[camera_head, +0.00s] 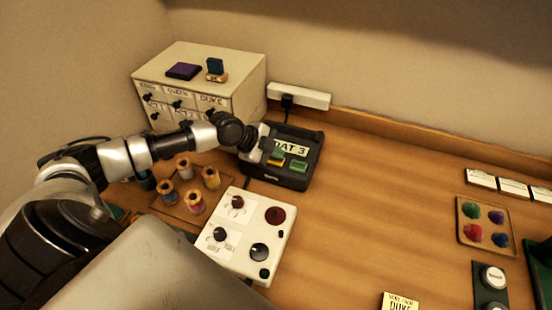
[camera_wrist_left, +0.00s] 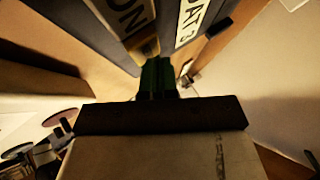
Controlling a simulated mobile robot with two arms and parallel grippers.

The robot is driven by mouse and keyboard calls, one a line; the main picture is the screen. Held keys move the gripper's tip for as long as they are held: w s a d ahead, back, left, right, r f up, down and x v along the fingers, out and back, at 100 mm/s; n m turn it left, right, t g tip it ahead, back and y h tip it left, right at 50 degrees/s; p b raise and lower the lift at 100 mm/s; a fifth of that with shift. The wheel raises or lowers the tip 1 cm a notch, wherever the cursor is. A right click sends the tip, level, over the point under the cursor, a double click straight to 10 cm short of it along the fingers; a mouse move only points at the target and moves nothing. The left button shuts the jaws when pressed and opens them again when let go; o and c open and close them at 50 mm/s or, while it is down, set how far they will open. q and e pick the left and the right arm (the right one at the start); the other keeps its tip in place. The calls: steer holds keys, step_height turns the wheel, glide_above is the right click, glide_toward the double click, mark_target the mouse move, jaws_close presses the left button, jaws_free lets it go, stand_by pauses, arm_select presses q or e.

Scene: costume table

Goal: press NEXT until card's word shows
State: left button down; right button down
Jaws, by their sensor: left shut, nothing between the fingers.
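The dark display device (camera_head: 312,178) stands at the back middle. Its white screen (camera_head: 293,149) is partly covered by my left arm; the visible end reads like "OAT 3". A green button (camera_head: 298,166) is on the device's right side. My left gripper (camera_wrist_left: 157,78) is shut and empty, over the left part of the device. Whether it touches a button cannot be told. In the left wrist view, the screen (camera_wrist_left: 192,20) shows past the fingertips. A card (camera_head: 399,304) at the front edge reads DUKE below a smaller line. My right gripper is not in view.
A cream drawer cabinet (camera_head: 200,72) stands behind my left arm. Thread spools (camera_head: 195,201) and a white knob panel (camera_head: 240,259) lie nearer. A power strip (camera_head: 300,96) is behind the device. A paint tray (camera_head: 466,241) is at right. The table's middle is clear.

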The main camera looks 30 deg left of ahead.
mark_target(275, 161)
arm_select(q)
steer(key=shift+f, duration=0.25)
steer(key=shift+r, duration=0.15)
steer(key=shift+r+p, duration=0.5)
steer(key=shift+r, duration=0.25)
steer(key=shift+r+p, duration=1.75)
steer(key=shift+r, duration=0.75)
